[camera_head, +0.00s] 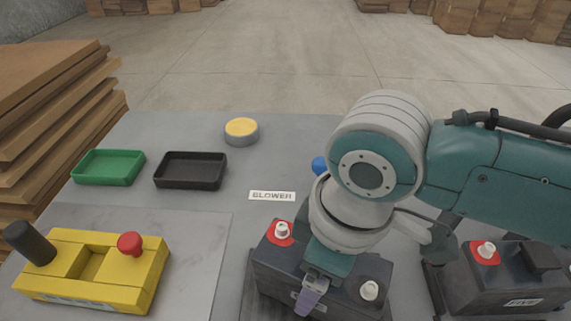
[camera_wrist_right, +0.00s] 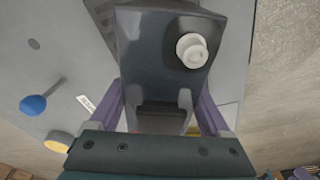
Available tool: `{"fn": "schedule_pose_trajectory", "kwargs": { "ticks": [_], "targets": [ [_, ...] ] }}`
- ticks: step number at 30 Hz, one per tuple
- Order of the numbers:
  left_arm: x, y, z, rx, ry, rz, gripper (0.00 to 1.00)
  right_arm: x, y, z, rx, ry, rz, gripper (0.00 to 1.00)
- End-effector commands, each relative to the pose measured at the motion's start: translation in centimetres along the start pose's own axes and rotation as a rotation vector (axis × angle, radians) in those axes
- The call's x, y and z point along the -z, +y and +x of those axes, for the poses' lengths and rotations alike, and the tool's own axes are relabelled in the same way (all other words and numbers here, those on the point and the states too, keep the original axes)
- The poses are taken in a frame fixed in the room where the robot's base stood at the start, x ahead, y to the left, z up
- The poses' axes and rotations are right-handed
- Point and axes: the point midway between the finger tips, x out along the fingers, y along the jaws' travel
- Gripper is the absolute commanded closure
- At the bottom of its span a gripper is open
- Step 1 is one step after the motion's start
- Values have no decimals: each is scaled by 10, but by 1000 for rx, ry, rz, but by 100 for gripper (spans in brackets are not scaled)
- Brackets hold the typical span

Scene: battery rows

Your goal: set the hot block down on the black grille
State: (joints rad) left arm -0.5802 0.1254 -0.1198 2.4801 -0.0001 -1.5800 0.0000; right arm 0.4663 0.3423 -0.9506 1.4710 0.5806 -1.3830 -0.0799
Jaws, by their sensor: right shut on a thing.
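A dark grey battery block (camera_head: 274,264) is at the front middle, with a red-ringed white terminal at its left and a plain white terminal at its right. My right gripper (camera_head: 312,290) is over it from above, shut on its raised middle grip. The right wrist view shows both purple fingers on either side of the block (camera_wrist_right: 148,45). The black grille (camera_head: 248,304) shows only as a dark strip by the block's left side; the rest is hidden under the block. I cannot tell whether the block touches it. My left gripper is out of view.
Another battery labelled FIVE (camera_head: 505,280) stands at right. A BLOWER label (camera_head: 272,196), blue knob (camera_head: 319,165), yellow round button (camera_head: 241,130), green tray (camera_head: 109,168) and black tray (camera_head: 190,171) lie behind. A yellow box (camera_head: 95,270) is at front left.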

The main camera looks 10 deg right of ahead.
Motion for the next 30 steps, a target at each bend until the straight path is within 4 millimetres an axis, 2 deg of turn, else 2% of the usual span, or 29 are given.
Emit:
{"fn": "schedule_pose_trajectory", "kwargs": {
  "ticks": [1,5,14,17,24,30],
  "targets": [
    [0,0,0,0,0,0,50,0,0,0,0,0,0,16],
    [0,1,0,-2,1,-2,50,0,0,0,0,0,0,1],
    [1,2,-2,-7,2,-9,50,0,0,-4,0,0,0,0],
    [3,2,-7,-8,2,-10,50,1,0,-17,0,2,-1,0],
    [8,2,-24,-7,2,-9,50,1,1,-71,-2,3,-1,0],
    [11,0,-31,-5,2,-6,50,1,1,-107,-1,2,0,0]
  ]
}}
